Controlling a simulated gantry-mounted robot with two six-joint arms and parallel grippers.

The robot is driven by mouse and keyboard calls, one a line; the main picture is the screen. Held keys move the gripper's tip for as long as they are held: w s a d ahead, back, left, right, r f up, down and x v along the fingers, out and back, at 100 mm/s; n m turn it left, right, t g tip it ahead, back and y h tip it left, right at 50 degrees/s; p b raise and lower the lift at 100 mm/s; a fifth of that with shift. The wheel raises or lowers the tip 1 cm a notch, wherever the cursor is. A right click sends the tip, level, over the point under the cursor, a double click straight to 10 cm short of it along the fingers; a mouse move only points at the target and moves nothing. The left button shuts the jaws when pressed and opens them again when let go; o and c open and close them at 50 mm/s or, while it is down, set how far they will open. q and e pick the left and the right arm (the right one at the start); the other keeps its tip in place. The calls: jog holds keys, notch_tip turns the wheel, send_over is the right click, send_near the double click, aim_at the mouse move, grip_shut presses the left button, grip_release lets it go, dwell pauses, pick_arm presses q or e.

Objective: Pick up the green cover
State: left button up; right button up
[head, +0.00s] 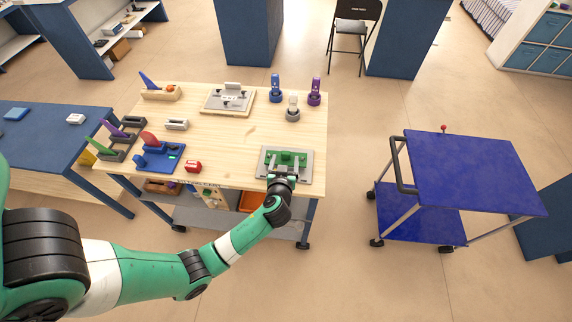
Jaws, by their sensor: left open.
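The green cover (287,158) lies on a grey base plate (304,166) near the front right corner of the wooden table. My left arm reaches in from the left, and its gripper (283,170) is at the cover, with its fingers apart over the cover's near part. The gripper hides some of the cover's near side, and I cannot tell whether the fingers touch it. My right gripper is not in view.
The wooden table (220,130) also holds a grey plate fixture (229,99), a blue fixture (160,157), a small red block (193,167) and several upright knobbed tools at the back right. A blue cart (470,170) stands to the right, with open floor between.

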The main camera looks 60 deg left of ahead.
aim_at(286, 154)
pick_arm(q)
jog(key=shift+a, duration=0.1)
jog(key=a+f+b, duration=0.1)
jog(key=b, duration=0.1)
jog(key=shift+w+a+f+b, duration=0.2)
jog(key=shift+w+b, duration=0.1)
jog(key=shift+w, duration=0.1)
jog(key=x, duration=0.2)
jog(key=shift+w+a+r, duration=0.15)
jog(key=shift+a, duration=0.2)
jog(key=shift+w+a, duration=0.2)
jog(key=shift+a, duration=0.05)
grip_shut()
